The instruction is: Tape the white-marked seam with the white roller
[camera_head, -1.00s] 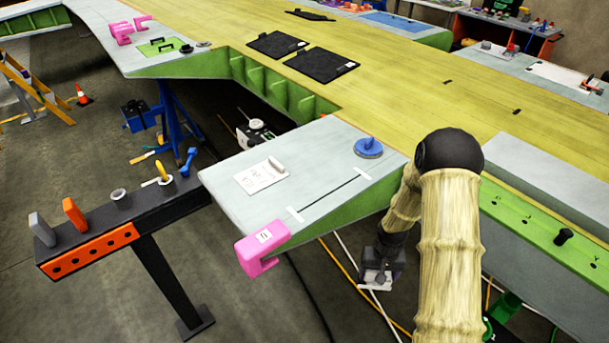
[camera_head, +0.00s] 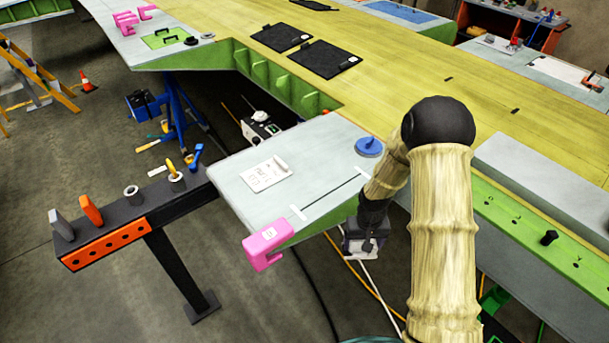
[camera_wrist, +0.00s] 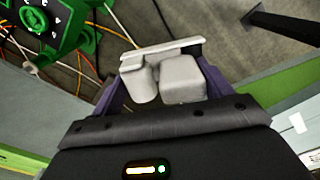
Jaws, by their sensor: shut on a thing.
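The white-marked seam (camera_head: 334,194) is a dark line on the grey wing panel (camera_head: 240,177), with a short white strip across each end. My gripper (camera_head: 366,243) hangs beside the panel's right green edge, below its top surface and apart from the seam. In the wrist view my gripper (camera_wrist: 162,78) is shut on a pale, white-grey tool, which I take as the white roller (camera_wrist: 184,80). It shows a rounded part, a block and a flat bar between the purple fingers. The seam is not clearly seen in the wrist view.
A pink clamp (camera_head: 267,245) grips the panel's near corner. A white plate with a handle (camera_head: 264,178) and a blue disc (camera_head: 369,147) sit on the panel near the seam. A dark tool rack (camera_head: 187,205) stands at left. Cables lie on the floor below.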

